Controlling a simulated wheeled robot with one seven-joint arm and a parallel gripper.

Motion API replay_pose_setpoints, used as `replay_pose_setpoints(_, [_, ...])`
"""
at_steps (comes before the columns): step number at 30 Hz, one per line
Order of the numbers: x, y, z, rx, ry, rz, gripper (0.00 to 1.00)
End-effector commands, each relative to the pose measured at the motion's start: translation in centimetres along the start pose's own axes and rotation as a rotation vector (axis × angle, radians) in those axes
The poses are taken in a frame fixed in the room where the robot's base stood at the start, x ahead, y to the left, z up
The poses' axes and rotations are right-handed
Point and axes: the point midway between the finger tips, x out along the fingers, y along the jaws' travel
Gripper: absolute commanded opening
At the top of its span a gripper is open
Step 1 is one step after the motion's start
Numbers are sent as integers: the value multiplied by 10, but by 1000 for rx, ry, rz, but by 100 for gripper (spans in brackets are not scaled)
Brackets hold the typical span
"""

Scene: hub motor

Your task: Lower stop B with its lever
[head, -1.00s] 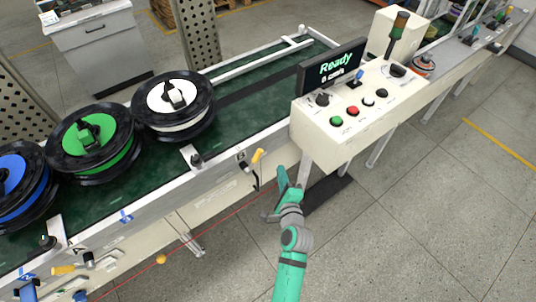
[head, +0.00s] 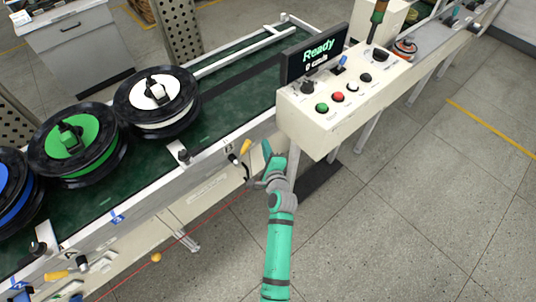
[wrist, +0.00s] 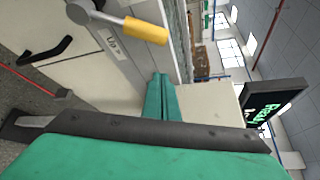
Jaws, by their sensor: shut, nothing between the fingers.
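The yellow-handled lever of stop B (head: 245,147) sticks up from the conveyor's near side, beside a "B" label (head: 229,148). In the wrist view its yellow handle (wrist: 146,31) lies above my fingertips in the picture. The black-topped stop B (head: 183,154) stands at the near rail by the white reel (head: 158,92); its exact height is hard to tell. My gripper (head: 266,148) is shut and empty, just right of the lever, with a small gap in the picture. In the wrist view the green fingers (wrist: 162,78) are together, not touching the handle.
The control box (head: 340,110) with its "Ready" screen (head: 317,50) stands close right of my gripper. A green reel (head: 75,140) and a blue reel sit further left on the belt. Another yellow lever (head: 56,275) is at lower left. A red cord runs below the conveyor.

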Motion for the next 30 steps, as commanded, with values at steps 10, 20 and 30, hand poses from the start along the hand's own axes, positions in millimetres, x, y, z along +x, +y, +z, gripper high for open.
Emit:
replay_pose_setpoints(10, [8,0,24,-1,-1,0,0])
replay_pose_setpoints(20, [3,0,38,0,0,-1,0])
replay_pose_setpoints(30, [3,0,39,-3,-1,-2,0])
